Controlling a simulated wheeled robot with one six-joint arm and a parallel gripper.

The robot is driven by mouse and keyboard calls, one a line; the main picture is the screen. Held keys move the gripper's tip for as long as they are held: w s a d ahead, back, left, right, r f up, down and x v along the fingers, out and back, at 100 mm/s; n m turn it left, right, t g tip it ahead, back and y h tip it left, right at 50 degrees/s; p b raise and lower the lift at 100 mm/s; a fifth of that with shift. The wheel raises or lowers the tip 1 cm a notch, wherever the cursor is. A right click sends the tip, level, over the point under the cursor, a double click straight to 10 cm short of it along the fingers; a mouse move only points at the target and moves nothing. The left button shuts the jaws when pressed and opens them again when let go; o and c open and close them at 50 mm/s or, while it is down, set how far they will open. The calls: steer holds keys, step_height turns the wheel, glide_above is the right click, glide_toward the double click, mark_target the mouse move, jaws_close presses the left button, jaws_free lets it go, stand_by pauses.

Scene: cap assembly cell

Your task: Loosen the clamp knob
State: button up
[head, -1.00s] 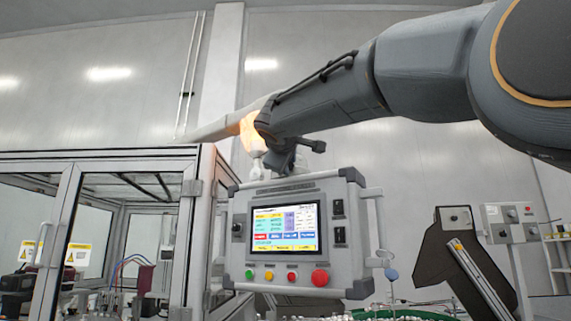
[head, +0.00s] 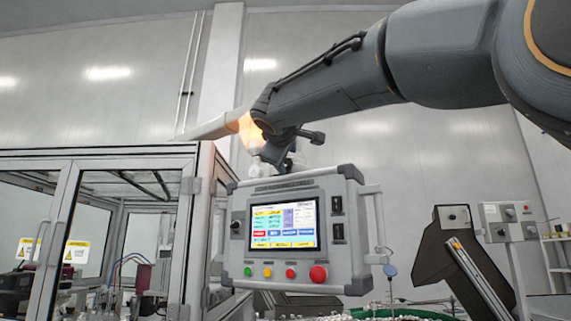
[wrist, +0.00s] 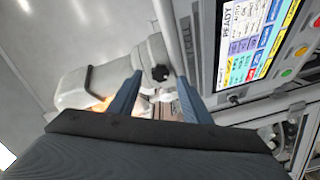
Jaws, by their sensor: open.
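In the head view my gripper (head: 284,146) is just above the panel's top edge. There, the knob cannot be made out behind the dark end of my arm.
The panel has a lit screen (head: 284,224), coloured buttons and a red stop button (head: 318,273). A glass-walled machine enclosure (head: 110,165) stands at left. A pale beam (head: 210,128) runs towards an orange glow above the panel. A dark inclined chute (head: 470,262) stands right.

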steer(key=s+b, duration=0.1)
steer(key=s, duration=0.1)
steer(key=s+b, duration=0.1)
steer(key=s, duration=0.2)
steer(key=shift+s+a, duration=0.2)
steer(key=shift+s, duration=0.15)
